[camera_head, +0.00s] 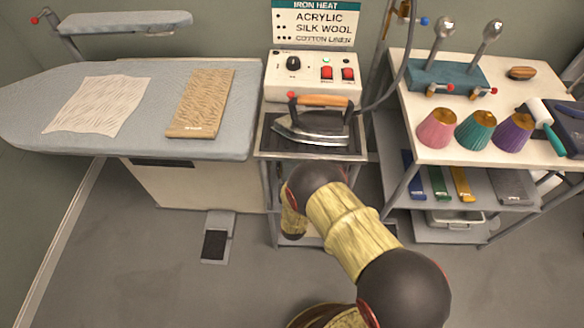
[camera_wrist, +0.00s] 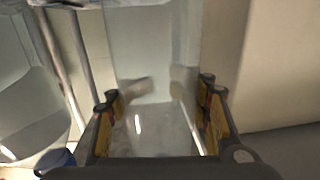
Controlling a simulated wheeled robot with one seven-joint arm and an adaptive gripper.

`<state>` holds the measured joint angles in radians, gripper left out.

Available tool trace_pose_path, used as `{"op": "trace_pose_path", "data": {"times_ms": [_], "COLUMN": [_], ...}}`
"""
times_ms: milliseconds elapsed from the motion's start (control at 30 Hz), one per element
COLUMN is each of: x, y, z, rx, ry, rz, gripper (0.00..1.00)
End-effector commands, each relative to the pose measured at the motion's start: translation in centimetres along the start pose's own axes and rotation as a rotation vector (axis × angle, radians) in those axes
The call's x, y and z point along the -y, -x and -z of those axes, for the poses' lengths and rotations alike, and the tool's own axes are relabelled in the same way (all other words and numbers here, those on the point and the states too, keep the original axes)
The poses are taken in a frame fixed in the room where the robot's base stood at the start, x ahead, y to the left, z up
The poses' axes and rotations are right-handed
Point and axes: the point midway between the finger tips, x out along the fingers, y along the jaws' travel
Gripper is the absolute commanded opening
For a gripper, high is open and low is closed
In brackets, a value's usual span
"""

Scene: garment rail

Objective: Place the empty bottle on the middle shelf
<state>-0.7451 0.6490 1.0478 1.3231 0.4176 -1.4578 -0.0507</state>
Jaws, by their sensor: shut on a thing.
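My gripper (camera_wrist: 160,98) shows in the wrist view with its two fingers on either side of a clear, see-through thing, which looks like the empty bottle (camera_wrist: 150,125). The bottle's edges are faint and blurred. In the head view my arm reaches down in front of the iron stand, and my gripper and the bottle are hidden. The stand (camera_head: 262,150) has an iron on top and a lower shelf (camera_head: 312,241), partly covered by my arm. The worktable on the right has a shelf (camera_head: 490,207) under its top; I cannot tell which shelf is meant.
An iron (camera_head: 315,125) rests on the stand before a control box (camera_head: 310,92). An ironing board (camera_head: 240,120) is at left, with a foot pedal (camera_head: 216,240) below. Cone spools (camera_head: 475,132) line the right worktable. The floor at front left is clear.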

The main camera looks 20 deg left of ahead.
Motion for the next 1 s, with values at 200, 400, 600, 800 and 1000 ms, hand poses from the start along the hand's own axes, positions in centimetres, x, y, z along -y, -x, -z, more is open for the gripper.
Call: {"op": "trace_pose_path", "data": {"times_ms": [200, 400, 600, 800, 1000], "x": [0.0, 0.0, 0.0, 0.0, 0.0], "y": [0.0, -0.1, -0.1, -0.1, -0.1], "z": [-2.2, -4.6, -4.4, -4.7, -4.7], "rx": [-0.001, -0.001, -0.002, -0.002, -0.001], "ry": [0.0, 0.0, -0.001, -0.001, -0.001], "rz": [0.0, 0.0, 0.0, 0.0, 0.0], "gripper": [0.18, 0.18, 0.18, 0.45, 0.56]}}
